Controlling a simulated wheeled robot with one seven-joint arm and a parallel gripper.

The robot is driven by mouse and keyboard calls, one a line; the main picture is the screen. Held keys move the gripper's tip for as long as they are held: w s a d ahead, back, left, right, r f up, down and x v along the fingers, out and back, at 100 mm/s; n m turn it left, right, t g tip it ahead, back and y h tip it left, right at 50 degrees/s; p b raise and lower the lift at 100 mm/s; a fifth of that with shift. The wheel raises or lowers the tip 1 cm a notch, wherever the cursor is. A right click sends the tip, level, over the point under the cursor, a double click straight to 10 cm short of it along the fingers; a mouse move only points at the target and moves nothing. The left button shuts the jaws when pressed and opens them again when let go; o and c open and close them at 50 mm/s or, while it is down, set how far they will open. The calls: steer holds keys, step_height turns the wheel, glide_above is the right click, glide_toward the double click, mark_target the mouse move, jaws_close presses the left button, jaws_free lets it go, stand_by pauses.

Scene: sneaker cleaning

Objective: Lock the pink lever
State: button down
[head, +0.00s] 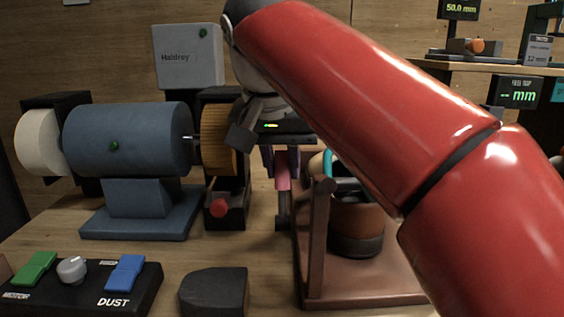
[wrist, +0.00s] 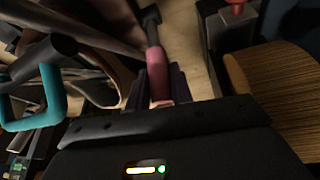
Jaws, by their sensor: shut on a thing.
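The pink lever (head: 283,182) has a pink grip on a dark stem. It stands about upright at the left edge of a brown fixture, right of the polishing machine. My gripper (head: 281,160) comes down on it from above, with its dark fingers on either side of the pink grip. In the wrist view, the pink lever (wrist: 156,70) lies between the two fingers of my gripper (wrist: 161,88), which is shut on it. My gripper's body hides the lever's upper end. I cannot tell whether the lever is locked.
The blue motor (head: 128,140), with a white wheel (head: 38,142) and a tan wheel (head: 218,138), stands left of the lever. A red knob (head: 220,208) is close by. The brown fixture's frame (head: 313,240) and a teal ring (wrist: 45,103) are close on the other side. A dark block (head: 214,291) sits in front.

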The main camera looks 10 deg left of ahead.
mark_target(284, 180)
steer(key=shift+s+d+f+t+y+b, duration=0.15)
steer(key=shift+s+t+b, duration=0.25)
steer(key=shift+b, duration=0.5)
steer(key=shift+s+d+f+t+y+b, duration=0.15)
steer(key=shift+s+t+b, duration=0.25)
steer(key=shift+b, duration=0.5)
steer(key=s+t+b, duration=0.1)
steer(key=b, duration=0.1)
steer(key=shift+s+d+t+b, duration=0.1)
steer(key=shift+s+t+b, duration=0.05)
steer(key=shift+t+b, duration=0.2)
steer(key=shift+s+r+t+b, duration=0.3)
steer(key=shift+s+t+b, duration=0.1)
steer(key=shift+t+b, duration=0.15)
steer(key=shift+r, duration=0.1)
steer(key=c, duration=1.2)
jaws_free()
steer(key=shift+c, duration=0.2)
